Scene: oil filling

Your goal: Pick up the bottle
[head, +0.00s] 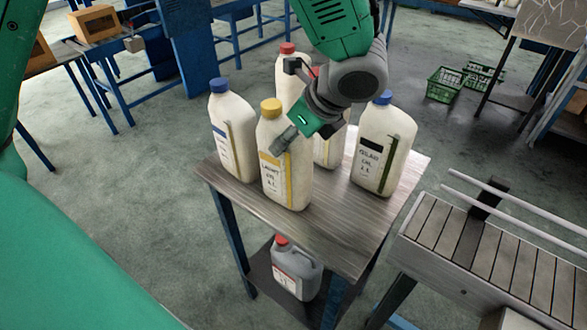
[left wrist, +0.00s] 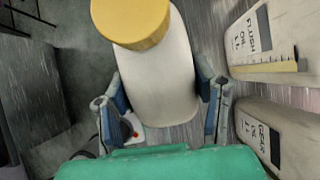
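A cream bottle with a yellow cap (head: 286,180) stands upright at the front of the small wooden table (head: 330,215). My left gripper (head: 292,105) reaches down to it from the upper right. In the left wrist view the same bottle (left wrist: 160,85) lies between the two spread fingers (left wrist: 163,108), one on each side. Firm contact is not visible, and its lower part is hidden. A blue-capped bottle (head: 228,135) stands left, another blue-capped bottle (head: 383,155) right. A red-capped bottle (head: 287,78) stands behind; a second red-capped bottle (head: 328,150) is partly hidden by my gripper. My right gripper is not in view.
A grey can with a red cap (head: 297,272) sits on the lower shelf. A slatted conveyor (head: 490,255) stands close at the right. Green crates (head: 447,85) lie on the floor behind. The table's front edge is clear.

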